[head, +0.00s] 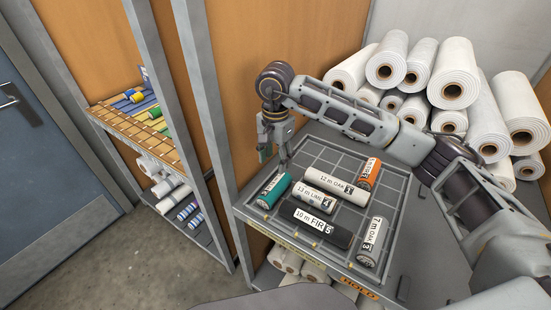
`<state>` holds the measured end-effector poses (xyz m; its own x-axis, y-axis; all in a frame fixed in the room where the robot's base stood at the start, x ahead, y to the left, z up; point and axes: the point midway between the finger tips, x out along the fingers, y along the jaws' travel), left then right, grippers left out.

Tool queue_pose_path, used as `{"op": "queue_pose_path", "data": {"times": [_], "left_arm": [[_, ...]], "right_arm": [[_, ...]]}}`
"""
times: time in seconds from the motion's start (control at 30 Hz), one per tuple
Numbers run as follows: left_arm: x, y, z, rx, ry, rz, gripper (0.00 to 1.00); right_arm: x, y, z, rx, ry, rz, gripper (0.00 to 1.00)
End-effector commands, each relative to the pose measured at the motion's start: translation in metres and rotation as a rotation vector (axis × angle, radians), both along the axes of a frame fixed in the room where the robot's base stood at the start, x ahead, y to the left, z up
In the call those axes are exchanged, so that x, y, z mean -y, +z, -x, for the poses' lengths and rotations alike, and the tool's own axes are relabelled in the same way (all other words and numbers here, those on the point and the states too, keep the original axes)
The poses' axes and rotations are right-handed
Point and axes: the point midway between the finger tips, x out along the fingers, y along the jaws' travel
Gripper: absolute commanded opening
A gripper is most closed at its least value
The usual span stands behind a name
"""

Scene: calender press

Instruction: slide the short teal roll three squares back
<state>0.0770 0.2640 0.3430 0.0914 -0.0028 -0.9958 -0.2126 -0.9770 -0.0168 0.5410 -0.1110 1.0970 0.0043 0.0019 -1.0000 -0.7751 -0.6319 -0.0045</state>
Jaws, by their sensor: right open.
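The short teal roll (273,190) lies at the left side of the gridded grey tray (398,192), with a pale labelled end. My right gripper (274,158) points down above the tray's left side, just behind the teal roll in the head view. It is open with nothing between its fingers, and appears apart from the roll. The far left part of the grid is partly hidden by this gripper and arm. My left gripper is not in view.
On the tray lie a 12 m OAK roll (336,182), a 13 m LIME roll (305,196), a black 10 m FIR roll (318,226), an orange roll (370,170) and a 7 m OAK roll (373,242). White rolls (388,64) are stacked behind. A grey post (205,100) stands left.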

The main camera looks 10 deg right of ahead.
Motion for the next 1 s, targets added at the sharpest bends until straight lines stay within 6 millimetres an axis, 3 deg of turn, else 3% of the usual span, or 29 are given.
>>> {"op": "queue_pose_path", "data": {"times": [1.0], "left_arm": [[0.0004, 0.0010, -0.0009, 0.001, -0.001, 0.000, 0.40]], "right_arm": [[0.0004, -0.0044, 0.0008, -0.004, 0.097, 0.001, 0.52]]}}
